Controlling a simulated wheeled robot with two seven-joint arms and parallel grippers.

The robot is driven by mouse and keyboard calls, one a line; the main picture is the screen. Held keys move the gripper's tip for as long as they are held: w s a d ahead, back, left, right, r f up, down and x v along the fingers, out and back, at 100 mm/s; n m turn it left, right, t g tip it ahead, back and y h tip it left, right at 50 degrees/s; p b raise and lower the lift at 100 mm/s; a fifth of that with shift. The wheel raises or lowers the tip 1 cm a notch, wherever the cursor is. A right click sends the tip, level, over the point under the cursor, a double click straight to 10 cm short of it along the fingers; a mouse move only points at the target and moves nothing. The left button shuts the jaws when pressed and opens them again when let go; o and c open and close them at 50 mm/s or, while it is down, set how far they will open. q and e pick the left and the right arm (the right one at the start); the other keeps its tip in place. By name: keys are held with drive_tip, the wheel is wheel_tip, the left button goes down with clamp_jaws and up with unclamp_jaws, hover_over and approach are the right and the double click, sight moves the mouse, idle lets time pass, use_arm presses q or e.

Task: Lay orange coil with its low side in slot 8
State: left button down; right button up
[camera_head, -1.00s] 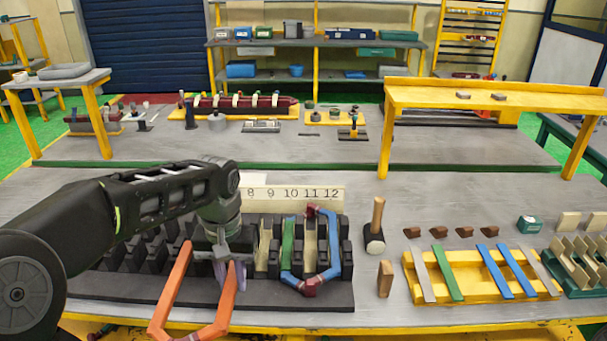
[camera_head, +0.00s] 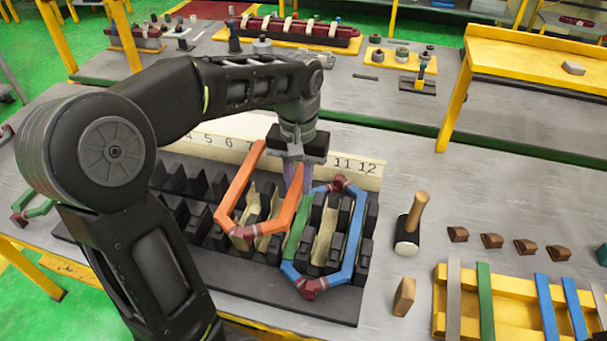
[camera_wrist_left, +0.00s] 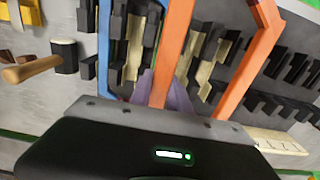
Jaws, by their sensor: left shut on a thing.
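The orange coil (camera_head: 234,191) is held by my left gripper (camera_head: 297,178) above the black stator block (camera_head: 78,240). The gripper's purple fingers are shut on its right side. In the left wrist view the orange coil (camera_wrist_left: 175,45) passes between the purple fingers (camera_wrist_left: 160,92). A blue coil (camera_head: 352,235) with dark red ends sits in slots at the block's right part, beside a green strip (camera_head: 297,238). The number strip (camera_head: 215,140) behind shows 4, 5, 6 and 11, 12; the arm hides 8. My right gripper is not in view.
A mallet (camera_head: 411,228) and a wooden block (camera_head: 404,297) stand right of the stator block. A yellow rack (camera_head: 510,313) with coloured strips is at the lower right.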

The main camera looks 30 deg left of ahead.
use_arm(q)
drive_tip(key=b, duration=0.4)
hover_over(299, 226)
wheel_tip(299, 226, down, 5)
drive_tip(key=shift+w+f+b, duration=0.15)
drive_tip(key=shift+f+b, duration=0.15)
drive_tip(key=shift+f, duration=0.1)
drive_tip(key=shift+f+b, duration=0.35)
drive_tip(key=shift+f, duration=0.15)
idle(0.6)
drive_tip(key=shift+f+b, duration=1.35)
drive_tip(key=shift+f, duration=0.5)
drive_tip(key=shift+f+b, duration=0.55)
drive_tip(key=shift+f, duration=0.15)
drive_tip(key=shift+f, duration=0.3)
drive_tip(key=shift+f, duration=0.2)
